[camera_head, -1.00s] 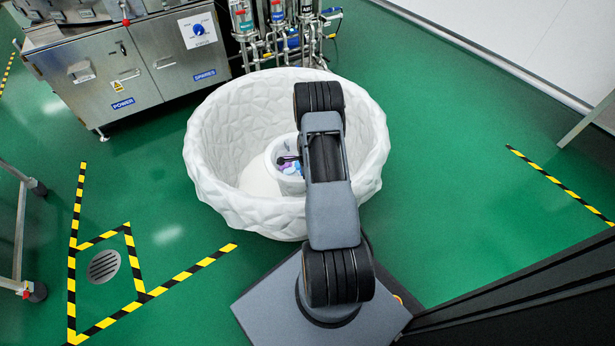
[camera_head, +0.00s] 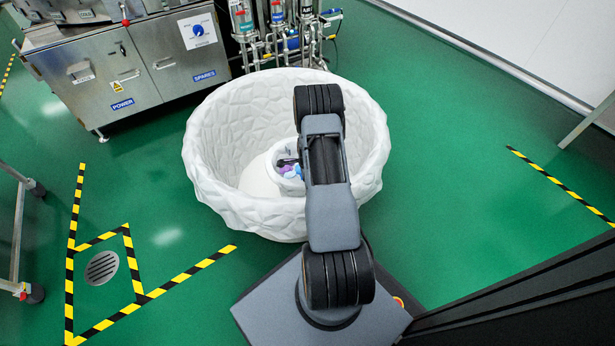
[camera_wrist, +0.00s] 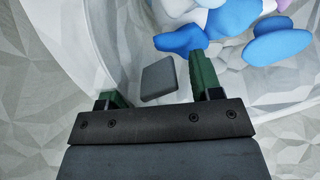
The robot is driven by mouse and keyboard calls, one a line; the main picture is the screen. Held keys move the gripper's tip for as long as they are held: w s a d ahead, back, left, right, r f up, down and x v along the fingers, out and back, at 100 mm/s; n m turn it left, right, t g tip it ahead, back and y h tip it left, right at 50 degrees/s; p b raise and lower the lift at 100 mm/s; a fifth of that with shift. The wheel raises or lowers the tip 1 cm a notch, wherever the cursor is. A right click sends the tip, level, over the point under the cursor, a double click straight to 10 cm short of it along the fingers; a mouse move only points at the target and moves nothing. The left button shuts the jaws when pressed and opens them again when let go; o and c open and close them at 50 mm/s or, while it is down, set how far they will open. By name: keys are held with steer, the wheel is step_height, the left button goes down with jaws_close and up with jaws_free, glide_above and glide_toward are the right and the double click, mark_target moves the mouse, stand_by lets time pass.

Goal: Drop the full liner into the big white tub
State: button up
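The big white tub (camera_head: 215,150) stands open on the floor with a faceted inner wall. The liner (camera_head: 279,158), a pale round container, shows inside the tub's outline, partly hidden behind my arm. It holds blue and purple pieces, and the blue pieces (camera_wrist: 270,45) show close up in the wrist view. The liner's clear wall (camera_wrist: 85,35) curves past my gripper (camera_wrist: 153,76). Its two green fingers are apart, with a grey square tab (camera_wrist: 158,78) between them and a visible gap on each side. Whether the liner rests on the tub's bottom is hidden.
A pale rounded hump (camera_head: 260,180) rises inside the tub beside the liner. Steel cabinets (camera_head: 130,70) and pipework (camera_head: 285,35) stand behind the tub. A metal frame (camera_head: 20,230) is at the left edge. Green floor is free on both sides.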

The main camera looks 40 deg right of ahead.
steer(key=shift+o, duration=0.4)
steer(key=shift+r+p, duration=0.45)
steer(key=shift+r, duration=0.1)
steer(key=a+r+n+p, duration=0.3)
steer(key=a+r, duration=0.1)
steer(key=r, duration=0.8)
steer(key=a+r+n+p, duration=0.2)
steer(key=a+r+n, duration=0.15)
steer(key=r, duration=0.85)
steer(key=s+a+r+n+t, duration=0.2)
steer(key=s+a+r+n, duration=1.2)
steer(key=a+r+n, duration=0.2)
steer(key=a+n, duration=0.1)
steer(key=a, duration=0.1)
steer(key=shift+a+r, duration=0.2)
steer(key=shift+a, duration=0.15)
